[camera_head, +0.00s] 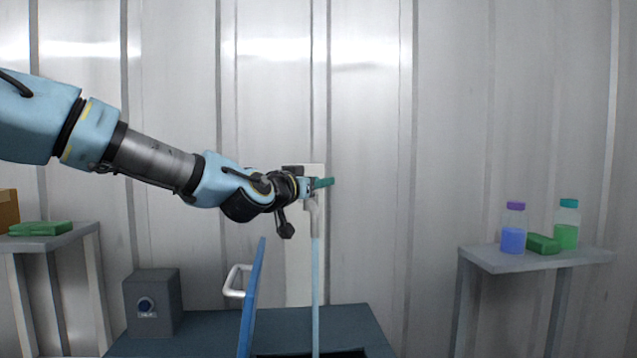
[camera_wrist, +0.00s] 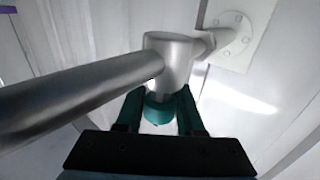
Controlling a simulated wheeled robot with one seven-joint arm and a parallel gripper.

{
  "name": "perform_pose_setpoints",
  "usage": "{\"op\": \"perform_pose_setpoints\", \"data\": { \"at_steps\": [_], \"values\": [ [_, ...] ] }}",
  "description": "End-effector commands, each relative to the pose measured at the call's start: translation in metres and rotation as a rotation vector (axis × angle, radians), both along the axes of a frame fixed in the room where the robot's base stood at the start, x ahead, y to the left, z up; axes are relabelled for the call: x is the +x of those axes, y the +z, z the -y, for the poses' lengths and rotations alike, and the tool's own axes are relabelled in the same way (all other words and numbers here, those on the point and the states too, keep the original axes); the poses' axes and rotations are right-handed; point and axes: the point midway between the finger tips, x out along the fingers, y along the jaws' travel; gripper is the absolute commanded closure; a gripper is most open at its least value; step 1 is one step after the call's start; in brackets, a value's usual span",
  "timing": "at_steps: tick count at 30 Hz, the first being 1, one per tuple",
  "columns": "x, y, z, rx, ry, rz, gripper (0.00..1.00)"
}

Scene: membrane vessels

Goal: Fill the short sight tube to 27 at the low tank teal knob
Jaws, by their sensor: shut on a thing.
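A teal knob (camera_wrist: 158,108) sits under a grey metal tap body in the wrist view. My gripper (camera_wrist: 160,118) has its two teal fingers on either side of the knob, shut on it. In the head view my gripper (camera_head: 318,184) is at the tap on the wall, and it mostly hides the knob. A grey spout (camera_head: 313,218) points down below it. A pale blue vertical column (camera_head: 315,290) runs from the spout to a dark opening in the bench; I cannot tell if it is running liquid or a tube. I cannot make out a sight tube scale or its level.
A blue panel (camera_head: 252,300) with a white handle (camera_head: 236,280) stands upright beside the column. A grey box with a round dial (camera_head: 152,302) is on the bench. The right side table (camera_head: 500,262) holds two bottles and a green block; the left one holds a green item (camera_head: 40,228).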

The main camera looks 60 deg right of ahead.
Motion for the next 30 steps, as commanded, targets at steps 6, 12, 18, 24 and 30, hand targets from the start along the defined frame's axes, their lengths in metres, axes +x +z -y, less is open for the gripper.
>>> {"op": "perform_pose_setpoints", "data": {
  "at_steps": [6, 12, 18, 24, 30],
  "values": [
    [-0.0002, 0.0001, -0.0001, 0.0, 0.0, 0.0, 1.0],
    [0.0003, -0.0006, -0.0001, 0.0, -0.006, -0.001, 1.0],
    [0.0002, -0.0027, -0.0002, -0.001, -0.058, -0.001, 1.0],
    [-0.0022, -0.0037, -0.0006, -0.002, -0.161, -0.004, 1.0],
    [-0.006, -0.0022, -0.0013, -0.004, -0.292, -0.01, 1.0]
  ]
}}
